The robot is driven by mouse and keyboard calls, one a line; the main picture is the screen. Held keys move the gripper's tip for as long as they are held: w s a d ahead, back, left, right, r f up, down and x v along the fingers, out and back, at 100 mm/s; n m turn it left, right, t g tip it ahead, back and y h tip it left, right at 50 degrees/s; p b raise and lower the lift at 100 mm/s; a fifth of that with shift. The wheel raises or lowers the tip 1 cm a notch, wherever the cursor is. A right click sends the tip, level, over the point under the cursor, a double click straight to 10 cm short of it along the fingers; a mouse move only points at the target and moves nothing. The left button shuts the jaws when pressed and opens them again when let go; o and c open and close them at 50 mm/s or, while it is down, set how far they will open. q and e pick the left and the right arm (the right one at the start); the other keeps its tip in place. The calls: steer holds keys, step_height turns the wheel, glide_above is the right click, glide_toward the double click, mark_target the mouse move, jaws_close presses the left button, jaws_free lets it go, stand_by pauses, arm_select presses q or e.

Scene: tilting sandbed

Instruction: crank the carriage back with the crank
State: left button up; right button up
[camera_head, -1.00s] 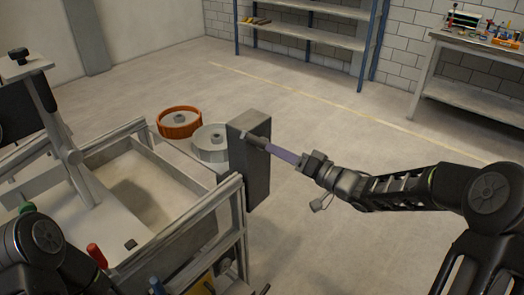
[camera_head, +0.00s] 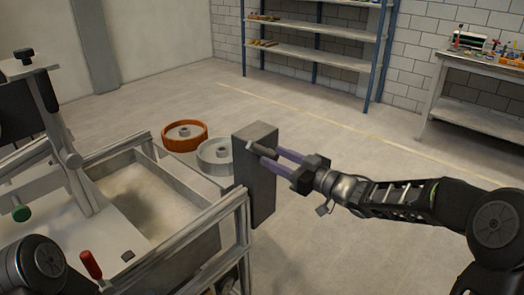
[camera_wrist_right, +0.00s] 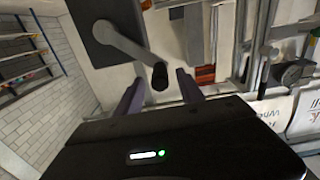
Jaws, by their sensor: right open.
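The crank (camera_wrist_right: 128,45) is a grey arm on a dark grey box (camera_head: 262,200), with a dark handle (camera_wrist_right: 160,76) at its end. In the head view the handle (camera_head: 262,150) sticks out from the box's upper part. My right gripper (camera_head: 272,160) is open, its two purple fingers at the handle. In the right wrist view the handle lies between the open fingers (camera_wrist_right: 159,90), not visibly gripped. A grey slotted upright (camera_head: 75,185) stands over the sandbed (camera_head: 178,160) at left; I cannot tell whether it is the carriage. My left gripper is out of view.
The bed's metal frame (camera_head: 243,225) stands close left of the box. Shelves (camera_head: 320,58) and a workbench (camera_head: 470,75) are far back. The floor to the right is clear.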

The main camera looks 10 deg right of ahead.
mark_target(253, 146)
steer(key=x, duration=0.5)
steer(key=shift+w+a+p, duration=0.15)
steer(key=shift+w+p, duration=0.1)
steer(key=shift+p, duration=0.1)
jaws_close()
stand_by(1.1)
